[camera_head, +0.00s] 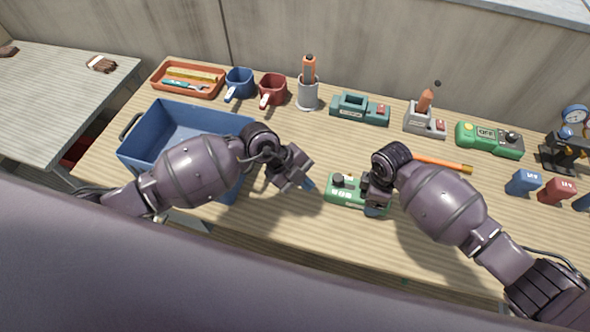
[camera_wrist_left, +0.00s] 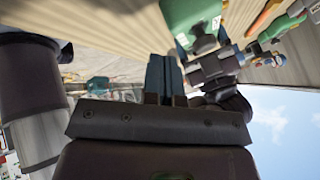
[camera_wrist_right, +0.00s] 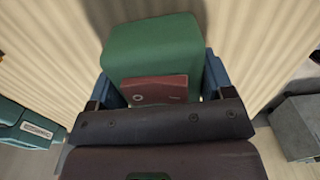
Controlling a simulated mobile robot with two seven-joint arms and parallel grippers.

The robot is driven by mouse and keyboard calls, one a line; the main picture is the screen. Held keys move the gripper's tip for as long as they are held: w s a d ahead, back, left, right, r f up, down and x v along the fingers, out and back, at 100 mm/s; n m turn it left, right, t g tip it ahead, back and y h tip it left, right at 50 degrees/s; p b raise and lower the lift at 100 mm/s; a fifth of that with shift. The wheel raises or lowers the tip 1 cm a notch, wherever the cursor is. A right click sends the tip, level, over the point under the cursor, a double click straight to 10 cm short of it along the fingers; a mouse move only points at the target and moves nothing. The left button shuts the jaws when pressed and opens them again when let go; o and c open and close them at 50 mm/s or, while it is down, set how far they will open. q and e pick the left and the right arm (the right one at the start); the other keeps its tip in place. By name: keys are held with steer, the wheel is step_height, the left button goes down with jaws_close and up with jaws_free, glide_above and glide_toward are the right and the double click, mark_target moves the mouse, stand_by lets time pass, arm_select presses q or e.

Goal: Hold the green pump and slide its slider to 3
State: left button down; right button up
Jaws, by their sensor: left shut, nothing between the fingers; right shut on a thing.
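The green pump (camera_head: 343,190) lies on the wooden table, in front of the middle. It has a dark knob and pale markings on top; I cannot read the slider's position. My right gripper (camera_head: 376,204) is shut on its right end. In the right wrist view the pump's green body (camera_wrist_right: 152,48) and a red-brown label sit between the blue fingers. My left gripper (camera_head: 308,184) is shut and empty, just left of the pump and apart from it. In the left wrist view its blue fingers (camera_wrist_left: 164,75) are together, with the pump (camera_wrist_left: 190,20) beyond.
A blue crate (camera_head: 135,150) stands at the left. Along the back are an orange tray (camera_head: 158,82), mugs, a pen cup (camera_head: 308,95), a teal device (camera_head: 360,112) and a green device marked OFF (camera_head: 465,135). An orange stick (camera_head: 440,163) lies behind my right arm.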

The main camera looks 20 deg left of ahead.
arm_select(q)
steer(key=d, duration=0.1)
steer(key=w+d+f, duration=0.1)
steer(key=w+d, duration=0.1)
steer(key=shift+w+d+f, duration=0.1)
steer(key=shift+d+f, duration=0.1)
steer(key=shift+f, duration=0.1)
steer(key=shift+w+d, duration=0.35)
steer(key=shift+d, duration=0.1)
steer(key=d, duration=0.3)
steer(key=shift+d, duration=0.4)
steer(key=shift+s+a, duration=0.1)
steer(key=s+a, duration=0.3)
steer(key=v, duration=1)
steer(key=shift+w+d, duration=0.1)
steer(key=shift+w, duration=0.05)
